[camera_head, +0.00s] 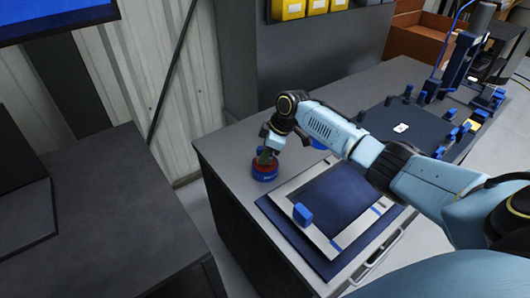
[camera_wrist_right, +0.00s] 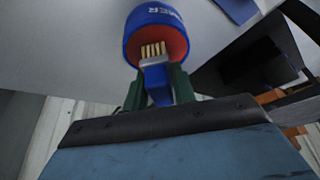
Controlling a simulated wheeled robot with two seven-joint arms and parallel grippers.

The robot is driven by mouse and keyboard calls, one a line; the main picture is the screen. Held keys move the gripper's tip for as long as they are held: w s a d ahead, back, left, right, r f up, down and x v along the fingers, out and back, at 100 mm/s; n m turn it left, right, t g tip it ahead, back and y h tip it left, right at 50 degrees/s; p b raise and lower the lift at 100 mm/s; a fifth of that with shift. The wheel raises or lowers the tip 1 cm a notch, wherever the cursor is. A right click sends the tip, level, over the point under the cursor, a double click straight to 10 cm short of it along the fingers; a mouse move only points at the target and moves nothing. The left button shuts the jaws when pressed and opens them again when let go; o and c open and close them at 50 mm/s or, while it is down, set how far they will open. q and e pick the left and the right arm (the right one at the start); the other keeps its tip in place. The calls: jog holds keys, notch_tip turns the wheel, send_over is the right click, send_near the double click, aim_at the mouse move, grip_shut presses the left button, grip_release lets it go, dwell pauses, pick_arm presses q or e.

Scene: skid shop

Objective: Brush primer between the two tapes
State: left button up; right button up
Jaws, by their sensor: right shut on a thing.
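My right gripper (camera_head: 268,151) is at the primer can, at the left part of the bench. The blue can (camera_head: 265,174) has a red inside and stands upright on the bench. In the right wrist view, the green fingers (camera_wrist_right: 158,88) are shut on a brush (camera_wrist_right: 156,72) with a blue handle and pale bristles. The bristles show against the red inside of the can (camera_wrist_right: 150,18); how deep they are is unclear. A dark blue panel (camera_head: 345,197) lies to the right of the can, with pale strips (camera_head: 318,237) around it; I cannot tell which are the tapes. My left gripper is out of view.
A blue block (camera_head: 302,214) stands on the panel's left pale strip. A dark plate (camera_head: 392,124) with several blue blocks around it lies farther back. Yellow bins (camera_head: 290,9) hang behind the bench. Another dark table (camera_head: 110,215) is at left, across a gap.

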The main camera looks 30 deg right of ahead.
aim_at(259, 148)
jog(key=shift+f+b, duration=0.3)
jog(key=shift+f, duration=0.2)
dwell(0.5)
jog(key=shift+s+f, duration=0.1)
jog(key=shift+f, duration=0.05)
dwell(1.3)
notch_tip(259, 148, up, 7)
jog(key=p, duration=0.7)
jog(key=shift+r+p, duration=0.2)
jog(key=shift+p, duration=0.1)
jog(key=shift+a, duration=0.1)
dwell(0.4)
